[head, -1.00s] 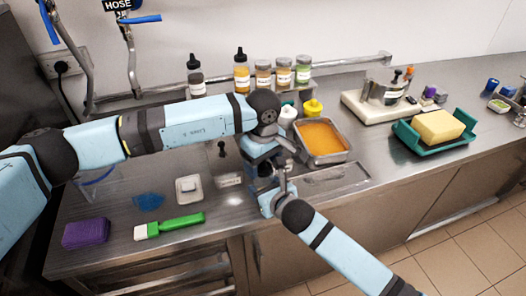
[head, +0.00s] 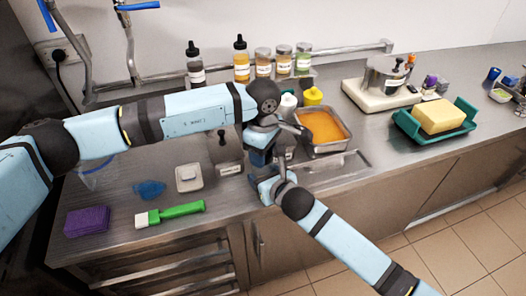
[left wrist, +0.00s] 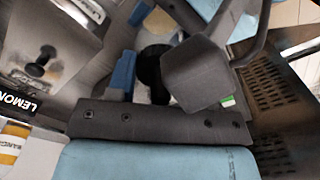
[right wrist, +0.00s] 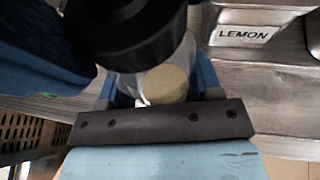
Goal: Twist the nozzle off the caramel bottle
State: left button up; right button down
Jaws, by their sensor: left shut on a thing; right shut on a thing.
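The caramel bottle (right wrist: 165,84) shows in the right wrist view as a clear body with a round tan patch. My right gripper (right wrist: 158,88) is shut around this body, with a blue finger on each side. A wide black part (right wrist: 130,30) sits over the bottle's top. In the left wrist view the black nozzle (left wrist: 150,68) is between the fingers of my left gripper (left wrist: 150,82), which is shut on it. In the head view both grippers meet near the counter's front, and the arms hide most of the bottle. Whether nozzle and bottle are apart is unclear.
A steel pan of orange liquid (head: 346,141) stands just right of the grippers. A yellow-topped bottle (head: 313,96) is behind. Several bottles and jars line the back shelf. A green brush (head: 180,210), small scale (head: 189,178) and purple sponge (head: 87,221) lie left.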

pick_arm(q)
jog(key=n, duration=0.3)
jog(key=o, duration=1)
notch_tip(320, 180, up, 4)
jog(key=shift+r, duration=0.25)
jog(key=shift+c, duration=0.3)
notch_tip(320, 180, up, 3)
jog(key=m, duration=0.5)
jog(key=shift+f, duration=0.1)
jog(key=shift+m, duration=0.9)
jog(key=shift+f, duration=3.65)
